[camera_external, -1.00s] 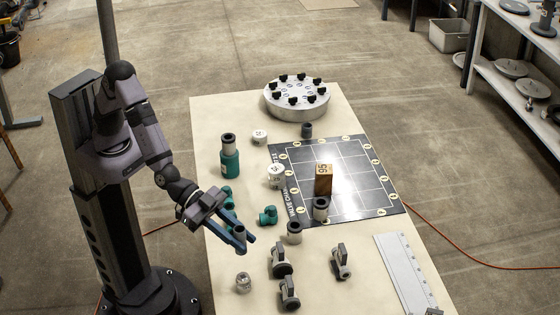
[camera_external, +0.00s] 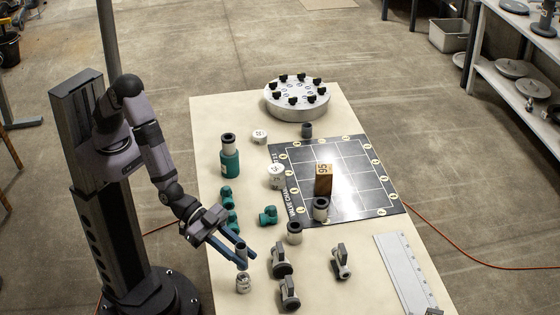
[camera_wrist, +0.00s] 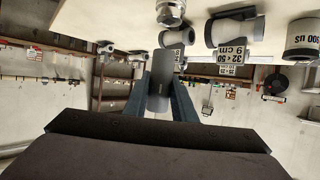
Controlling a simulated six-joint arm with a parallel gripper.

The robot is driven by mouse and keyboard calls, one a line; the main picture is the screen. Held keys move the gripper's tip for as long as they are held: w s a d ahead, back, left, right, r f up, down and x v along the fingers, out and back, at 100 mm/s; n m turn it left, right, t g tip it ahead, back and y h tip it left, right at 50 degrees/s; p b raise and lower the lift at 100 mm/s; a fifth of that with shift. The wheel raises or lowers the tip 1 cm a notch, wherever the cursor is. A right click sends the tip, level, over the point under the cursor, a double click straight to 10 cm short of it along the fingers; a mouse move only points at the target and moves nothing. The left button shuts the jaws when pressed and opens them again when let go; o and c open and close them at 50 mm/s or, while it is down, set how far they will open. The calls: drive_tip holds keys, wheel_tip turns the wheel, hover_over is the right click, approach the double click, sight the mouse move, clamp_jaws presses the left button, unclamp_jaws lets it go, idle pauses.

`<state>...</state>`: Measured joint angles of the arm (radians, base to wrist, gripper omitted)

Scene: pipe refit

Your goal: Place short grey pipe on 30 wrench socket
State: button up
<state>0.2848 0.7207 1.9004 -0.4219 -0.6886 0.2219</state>
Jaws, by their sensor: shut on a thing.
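A short dark grey pipe (camera_external: 242,249) is held upright between the fingers of my gripper (camera_external: 240,256). It also shows between the fingers in the wrist view (camera_wrist: 161,80). A small silver socket (camera_external: 243,284) stands on the table near its left front edge, just below the held pipe. I take it for the 30 wrench socket, though its number is not legible. In the wrist view a silver part (camera_wrist: 171,13) shows past the pipe's end, at the top. I cannot tell whether pipe and socket touch.
Grey valves (camera_external: 281,260) stand close to the right of the socket. Green fittings (camera_external: 268,215) lie behind my gripper. A ruler plate (camera_external: 402,272) lies at the right.

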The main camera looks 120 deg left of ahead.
drive_tip(key=shift+f+p, duration=0.3)
drive_tip(key=shift+f, duration=1.55)
drive_tip(key=shift+f, duration=0.2)
drive_tip(key=o, duration=1)
drive_tip(key=shift+r, duration=0.1)
drive_tip(key=shift+r, duration=0.15)
drive_tip(key=b+v, duration=0.2)
drive_tip(key=v, duration=1)
